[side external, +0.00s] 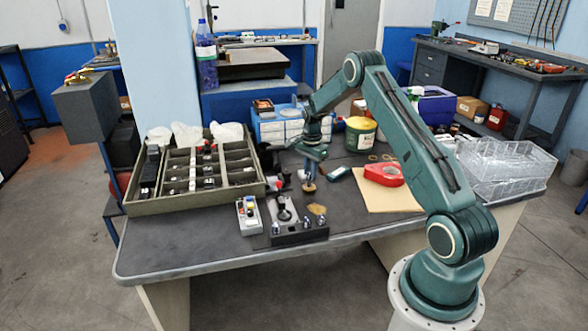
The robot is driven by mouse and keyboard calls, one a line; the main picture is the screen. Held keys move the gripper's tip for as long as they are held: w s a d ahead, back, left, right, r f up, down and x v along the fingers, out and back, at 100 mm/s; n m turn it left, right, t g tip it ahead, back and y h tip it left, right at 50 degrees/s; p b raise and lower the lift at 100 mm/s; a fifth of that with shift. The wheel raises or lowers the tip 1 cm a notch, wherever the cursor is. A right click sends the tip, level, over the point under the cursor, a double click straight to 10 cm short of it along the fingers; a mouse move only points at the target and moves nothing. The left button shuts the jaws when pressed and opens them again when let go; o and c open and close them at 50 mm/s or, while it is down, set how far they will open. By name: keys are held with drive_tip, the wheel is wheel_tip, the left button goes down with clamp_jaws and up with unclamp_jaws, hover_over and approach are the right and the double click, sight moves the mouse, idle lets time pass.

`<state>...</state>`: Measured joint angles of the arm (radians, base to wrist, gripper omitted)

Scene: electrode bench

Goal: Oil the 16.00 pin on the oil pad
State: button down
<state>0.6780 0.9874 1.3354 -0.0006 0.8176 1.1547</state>
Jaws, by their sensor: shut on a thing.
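My gripper (309,184) points down above the middle of the bench, just behind the dark block. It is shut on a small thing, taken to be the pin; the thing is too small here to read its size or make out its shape. A tan-brown patch (317,209), which looks like the oil pad, lies at the back right of the dark block (300,236). The gripper is above and slightly left of this patch in the picture; I cannot tell whether the held thing touches it. Several small shiny pieces stand on the dark block.
A compartmented tray (133,208) fills the left of the bench. A small pale box (249,222) with coloured tops stands left of the block. A red object (383,175) lies on a tan board (390,202). Clear bins (507,168) stand at right. The front edge is clear.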

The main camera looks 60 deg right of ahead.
idle(0.5)
drive_tip(key=shift+r, duration=3.5)
